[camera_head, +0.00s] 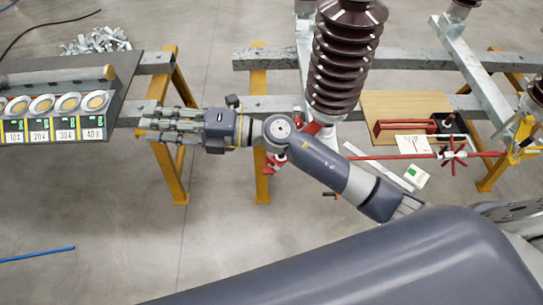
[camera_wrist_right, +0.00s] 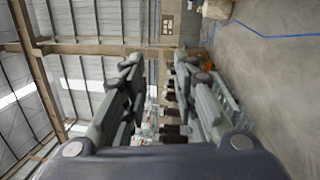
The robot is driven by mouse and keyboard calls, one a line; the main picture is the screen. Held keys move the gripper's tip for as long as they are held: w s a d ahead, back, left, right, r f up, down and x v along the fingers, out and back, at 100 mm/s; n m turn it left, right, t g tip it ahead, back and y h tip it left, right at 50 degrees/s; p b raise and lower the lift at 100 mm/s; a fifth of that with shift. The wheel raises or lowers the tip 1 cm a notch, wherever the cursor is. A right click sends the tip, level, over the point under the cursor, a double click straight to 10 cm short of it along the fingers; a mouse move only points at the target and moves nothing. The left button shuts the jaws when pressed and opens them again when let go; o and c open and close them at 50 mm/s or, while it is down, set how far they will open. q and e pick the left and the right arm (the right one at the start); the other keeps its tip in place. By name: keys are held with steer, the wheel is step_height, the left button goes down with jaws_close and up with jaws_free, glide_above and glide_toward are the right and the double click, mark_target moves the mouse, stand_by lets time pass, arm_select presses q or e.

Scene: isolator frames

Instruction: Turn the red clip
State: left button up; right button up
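Red parts (camera_head: 272,164) show beside and below my right forearm, near the foot of the brown ribbed insulator (camera_head: 345,60). My arm partly hides them, and I cannot tell for sure which one is the red clip. My right gripper (camera_head: 152,126) points left in the head view, well to the left of these red parts and near the end of the dark table. In the right wrist view its two fingers (camera_wrist_right: 166,78) stand apart with nothing between them. My left gripper is not in view.
A dark table (camera_head: 125,68) with round discs and number labels stands at the left. A grey steel frame on yellow legs (camera_head: 262,188) runs across the back. A red rod with a red star-shaped handle (camera_head: 453,154) and a wooden board (camera_head: 385,103) are at the right.

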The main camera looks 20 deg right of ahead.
step_height(320, 180, down, 7)
steer(key=s+n+g+h, duration=0.3)
steer(key=n+g+h, duration=0.1)
steer(key=n+g, duration=0.2)
steer(key=n+h, duration=0.3)
steer(key=h, duration=1.1)
glide_above(271, 160)
step_height(271, 160, down, 10)
step_height(271, 160, down, 9)
steer(key=p, duration=0.3)
steer(key=shift+d+r+p, duration=0.1)
steer(key=shift+r+p, duration=0.1)
steer(key=shift+p, duration=0.2)
steer(key=shift+f, duration=0.85)
steer(key=shift+c, duration=0.3)
jaws_close()
